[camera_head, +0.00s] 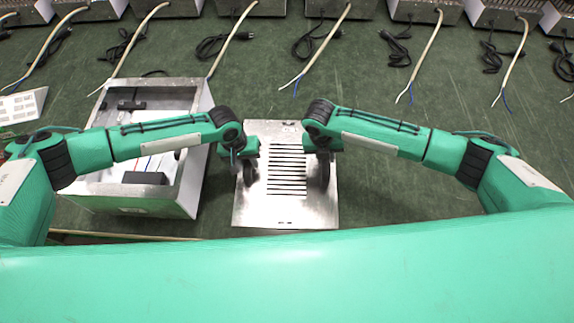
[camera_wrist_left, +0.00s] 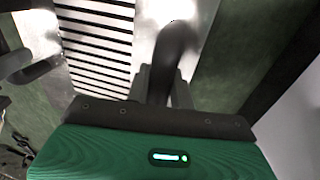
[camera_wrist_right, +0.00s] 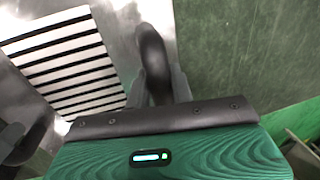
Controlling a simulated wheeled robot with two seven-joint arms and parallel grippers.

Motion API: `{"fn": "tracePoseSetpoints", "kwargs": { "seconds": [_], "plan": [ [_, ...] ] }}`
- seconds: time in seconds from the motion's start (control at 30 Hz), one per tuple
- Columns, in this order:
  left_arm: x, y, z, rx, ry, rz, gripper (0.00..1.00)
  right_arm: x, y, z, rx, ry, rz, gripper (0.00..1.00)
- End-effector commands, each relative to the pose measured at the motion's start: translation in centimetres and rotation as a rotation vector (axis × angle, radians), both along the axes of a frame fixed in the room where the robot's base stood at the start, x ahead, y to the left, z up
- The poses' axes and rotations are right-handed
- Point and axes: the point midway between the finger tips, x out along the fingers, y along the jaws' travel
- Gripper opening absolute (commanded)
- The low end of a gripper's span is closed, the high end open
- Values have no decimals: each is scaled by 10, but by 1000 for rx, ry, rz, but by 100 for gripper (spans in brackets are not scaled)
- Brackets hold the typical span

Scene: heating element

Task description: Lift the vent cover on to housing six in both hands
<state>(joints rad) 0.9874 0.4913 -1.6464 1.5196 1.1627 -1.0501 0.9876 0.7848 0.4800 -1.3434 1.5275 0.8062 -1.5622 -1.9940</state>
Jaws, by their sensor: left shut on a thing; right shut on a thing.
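The vent cover (camera_head: 286,212) is a flat silver plate with a row of dark slots, to the right of the open housing in the head view. It also shows in the left wrist view (camera_wrist_left: 150,20) and the right wrist view (camera_wrist_right: 120,45). My left gripper (camera_head: 247,172) is shut on the cover's left black handle (camera_wrist_left: 178,48). My right gripper (camera_head: 322,168) is shut on its right black handle (camera_wrist_right: 152,50). I cannot tell whether the cover touches the table. The open silver housing (camera_head: 192,185) has dark parts inside; my left arm crosses over it.
A row of metal housings (camera_head: 250,7) with pale cables and black plugs lines the far edge of the green table (camera_head: 400,140). A white slotted panel (camera_head: 22,106) lies at the far left. The table right of the cover is clear.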

Motion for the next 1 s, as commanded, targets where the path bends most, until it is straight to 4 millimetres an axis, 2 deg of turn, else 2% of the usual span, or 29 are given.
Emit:
{"fn": "tracePoseSetpoints", "kwargs": {
  "seconds": [0.37,1.0],
  "plan": [
    [1,1,6,2,-1,2,0,1,-1,7,-2,-2,-2,0],
    [1,2,49,3,-1,2,0,1,-2,49,-3,-1,-2,0]
  ]
}}
